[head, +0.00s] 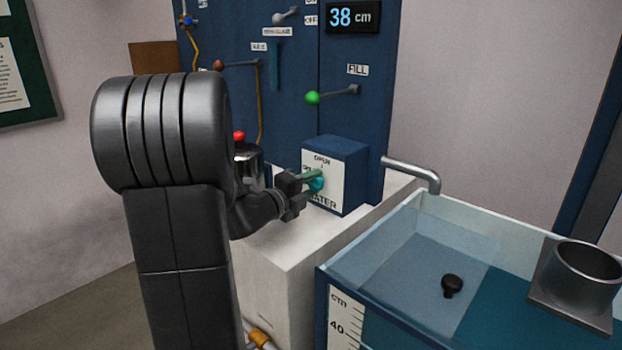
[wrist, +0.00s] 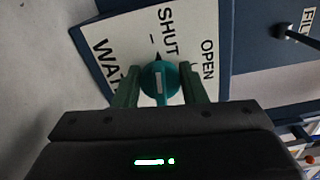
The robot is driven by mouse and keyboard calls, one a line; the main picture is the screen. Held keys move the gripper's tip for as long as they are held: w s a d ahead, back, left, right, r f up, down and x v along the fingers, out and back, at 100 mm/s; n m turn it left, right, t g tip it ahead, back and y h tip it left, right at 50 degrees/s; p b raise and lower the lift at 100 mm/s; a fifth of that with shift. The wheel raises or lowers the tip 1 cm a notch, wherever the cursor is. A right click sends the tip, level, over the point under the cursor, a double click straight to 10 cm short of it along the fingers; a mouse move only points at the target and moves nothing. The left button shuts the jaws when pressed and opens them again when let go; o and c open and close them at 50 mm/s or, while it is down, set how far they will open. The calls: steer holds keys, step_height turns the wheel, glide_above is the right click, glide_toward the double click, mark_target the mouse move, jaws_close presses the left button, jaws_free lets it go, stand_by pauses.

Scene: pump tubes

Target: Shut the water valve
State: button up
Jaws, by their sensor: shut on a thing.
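The water valve is a round teal knob (head: 317,184) on the white front plate of a blue box (head: 342,150). The knob also shows in the wrist view (wrist: 158,84), with a white line on it and a dark pointer at its edge. The pointer faces the tick beside the word SHUT; OPEN is off to the right in that view. My gripper (head: 311,186) is at the plate, its green fingers on either side of the knob (wrist: 160,92) and shut on it. The fingers partly cover the lettering in the head view.
A water tank (head: 395,318) stands at the right, with a spout (head: 412,170) over its rim. A green-knobbed FILL lever (head: 313,97) is above the box. A red-topped metal part (head: 248,160) stands close behind my arm. A display reads 38 cm.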

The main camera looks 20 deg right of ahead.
steer(key=shift+n+p, duration=0.35)
steer(key=shift+n, duration=0.45)
steer(key=shift+f, duration=0.1)
steer(key=o, duration=1)
steer(key=v, duration=1.4)
steer(key=shift+d+p, duration=0.1)
steer(key=shift+p, duration=0.2)
